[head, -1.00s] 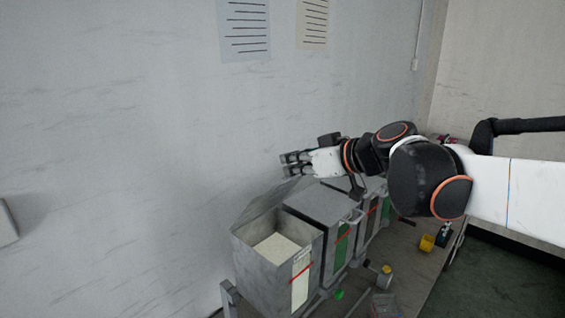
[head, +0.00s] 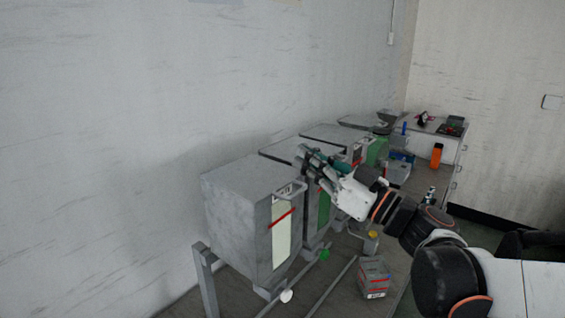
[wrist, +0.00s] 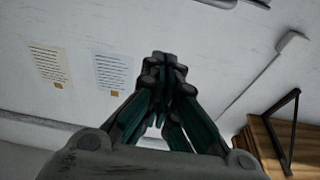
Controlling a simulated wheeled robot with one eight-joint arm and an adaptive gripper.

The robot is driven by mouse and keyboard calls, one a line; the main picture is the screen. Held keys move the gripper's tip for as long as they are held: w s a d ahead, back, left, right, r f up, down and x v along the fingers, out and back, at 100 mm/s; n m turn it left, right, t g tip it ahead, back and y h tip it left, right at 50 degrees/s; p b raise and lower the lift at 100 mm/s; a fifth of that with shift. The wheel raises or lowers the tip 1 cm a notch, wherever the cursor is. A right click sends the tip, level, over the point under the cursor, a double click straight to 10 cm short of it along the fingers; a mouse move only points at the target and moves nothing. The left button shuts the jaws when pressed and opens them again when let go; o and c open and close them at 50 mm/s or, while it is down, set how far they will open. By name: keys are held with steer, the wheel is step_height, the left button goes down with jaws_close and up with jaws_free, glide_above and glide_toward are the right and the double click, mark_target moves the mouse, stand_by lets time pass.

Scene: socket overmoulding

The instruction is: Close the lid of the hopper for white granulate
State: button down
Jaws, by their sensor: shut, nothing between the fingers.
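The hopper for white granulate (head: 232,228) is the nearest grey box at the left in the head view, with a pale sight strip and a red mark on its front. Its lid (head: 245,178) lies flat across the top and looks closed; no granulate shows. My gripper (head: 303,153) is beside the right edge of this lid, over the neighbouring hopper, and appears apart from the lid. In the wrist view its fingers (wrist: 161,68) are together with nothing between them. The hopper is not in the wrist view.
More hoppers stand in a row behind, one with a green strip (head: 323,212). An orange bottle (head: 436,155) stands further back. The wall is close on the left.

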step_height(320, 180, down, 7)
steer(key=s+b, duration=0.1)
steer(key=b, duration=0.2)
steer(key=shift+s+d+r+b, duration=0.15)
steer(key=shift+d+b, duration=0.25)
steer(key=shift+d, duration=0.05)
steer(key=shift+r, duration=0.15)
